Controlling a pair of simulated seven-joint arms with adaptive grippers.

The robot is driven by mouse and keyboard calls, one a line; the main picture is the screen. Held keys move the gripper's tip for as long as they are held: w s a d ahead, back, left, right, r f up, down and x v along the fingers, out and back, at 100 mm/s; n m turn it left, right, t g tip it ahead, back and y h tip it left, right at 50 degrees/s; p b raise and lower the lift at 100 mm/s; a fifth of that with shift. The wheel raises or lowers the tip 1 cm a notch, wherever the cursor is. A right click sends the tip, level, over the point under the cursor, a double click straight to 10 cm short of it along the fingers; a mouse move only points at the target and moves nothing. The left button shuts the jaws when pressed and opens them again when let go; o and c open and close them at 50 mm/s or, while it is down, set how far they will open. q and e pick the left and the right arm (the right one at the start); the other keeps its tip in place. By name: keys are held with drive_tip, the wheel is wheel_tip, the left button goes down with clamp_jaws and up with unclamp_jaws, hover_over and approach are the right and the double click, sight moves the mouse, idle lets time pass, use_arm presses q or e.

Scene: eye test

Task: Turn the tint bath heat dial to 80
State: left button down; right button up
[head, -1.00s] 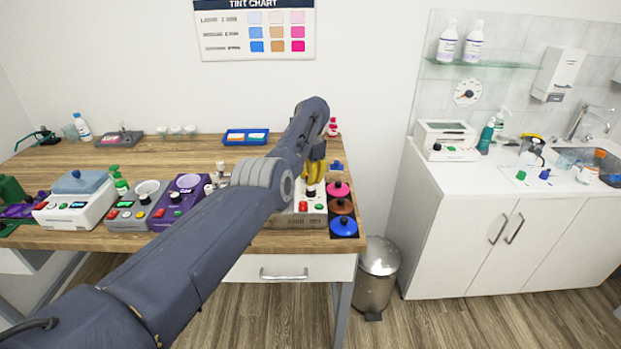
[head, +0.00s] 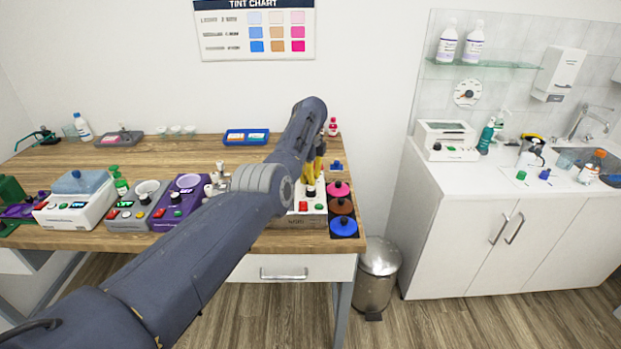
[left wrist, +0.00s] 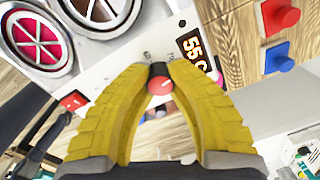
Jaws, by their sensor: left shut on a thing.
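The tint bath (head: 290,222) is a pale unit at the right end of the wooden bench, largely hidden behind my left arm in the head view. In the left wrist view its white panel (left wrist: 125,52) shows a dial (left wrist: 160,84) with a red top. A dark display (left wrist: 196,50) beside the dial reads 55 C in red. My left gripper (left wrist: 160,74) has yellow fingers and is shut on the dial, one finger on each side. In the head view the left gripper (head: 314,178) is over the unit. My right gripper is not in view.
A purple device (head: 180,205) and a white device (head: 76,202) stand to the left. A blue tray (head: 246,137) lies behind.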

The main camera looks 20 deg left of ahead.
use_arm(q)
drive_tip(key=m, duration=0.4)
drive_tip(key=shift+m, duration=1.8)
drive_tip(key=c, duration=1.1)
unclamp_jaws()
drive_tip(key=shift+r, duration=0.15)
wheel_tip(320, 180, up, 12)
drive_tip(key=shift+s+a+f, duration=0.15)
